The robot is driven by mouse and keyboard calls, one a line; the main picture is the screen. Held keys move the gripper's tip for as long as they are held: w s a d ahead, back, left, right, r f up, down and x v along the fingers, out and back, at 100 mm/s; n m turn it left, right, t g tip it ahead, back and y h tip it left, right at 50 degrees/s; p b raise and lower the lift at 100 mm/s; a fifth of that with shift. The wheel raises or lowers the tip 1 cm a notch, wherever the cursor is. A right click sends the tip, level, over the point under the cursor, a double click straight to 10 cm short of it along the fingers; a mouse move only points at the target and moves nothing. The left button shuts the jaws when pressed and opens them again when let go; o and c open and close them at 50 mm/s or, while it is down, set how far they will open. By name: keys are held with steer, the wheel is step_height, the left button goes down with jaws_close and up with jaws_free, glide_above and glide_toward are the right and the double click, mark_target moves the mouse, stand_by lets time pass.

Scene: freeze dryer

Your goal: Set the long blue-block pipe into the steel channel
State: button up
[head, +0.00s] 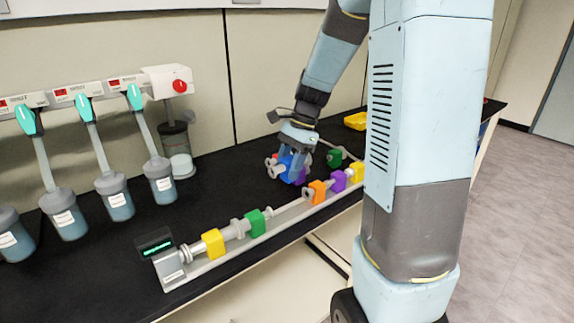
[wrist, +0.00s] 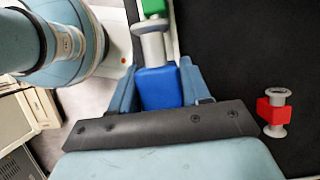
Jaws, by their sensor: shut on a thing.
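My gripper (head: 293,150) is low over the black bench, behind the steel channel (head: 205,267) in the head view. In the wrist view my gripper (wrist: 160,78) is shut on the blue block (wrist: 158,90) of the long blue-block pipe, with a finger on each side. A pale pipe end with a flange (wrist: 152,27) extends from the block. In the head view the blue block (head: 286,162) is partly hidden by the fingers. The channel holds yellow (head: 213,243) and green (head: 255,223) blocks at the left and orange (head: 318,192), purple and yellow blocks at the right, with a gap between.
A red-block pipe piece (wrist: 272,112) lies on the bench beside my gripper. A green block (head: 334,158) and a yellow tray (head: 356,121) are farther right. Hanging flasks (head: 115,195) line the left, and a small display (head: 155,243) stands at the channel's left end.

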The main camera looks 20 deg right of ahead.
steer(key=shift+f, duration=0.1)
steer(key=shift+f, duration=2.1)
steer(key=shift+s, duration=0.1)
steer(key=shift+f, duration=3.1)
stand_by(2.6)
